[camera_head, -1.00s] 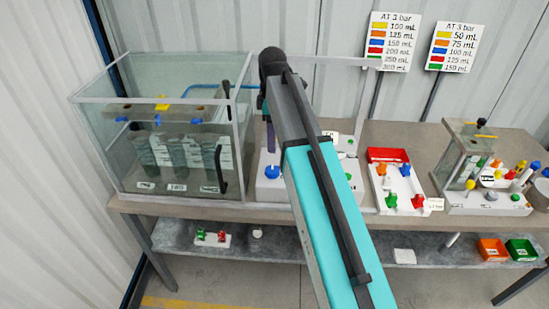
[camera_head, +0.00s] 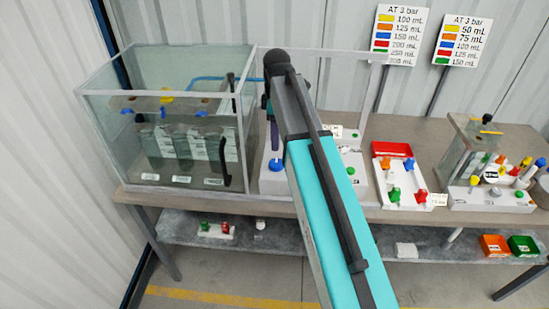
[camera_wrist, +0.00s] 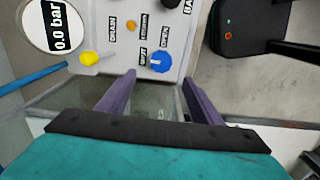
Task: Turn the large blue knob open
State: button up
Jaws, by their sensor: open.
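The blue knob (camera_head: 276,164) sits on a white panel (camera_head: 270,185) beside the glass tank. In the wrist view the blue knob (camera_wrist: 160,62) lies between labels reading SHUT on its left and OPEN on its right. Its exact pointer direction is hard to tell. My gripper (camera_wrist: 158,79) is open, with its two purple fingers spread on either side of the knob's line and their tips just short of it in the picture. Contact with the knob does not show. In the head view my arm hides part of the panel, and one purple finger shows above the knob.
A yellow knob (camera_wrist: 89,58) and a pressure display (camera_wrist: 55,28) are on the same panel. The glass tank (camera_head: 238,140) stands to the left. A red-and-white tray (camera_head: 392,150) with colored valves stands to the right, and another valve unit (camera_head: 490,200) stands farther right.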

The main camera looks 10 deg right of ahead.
aim_at(276, 162)
jog(key=shift+f+p, duration=1.9)
jog(key=shift+f, duration=3.65)
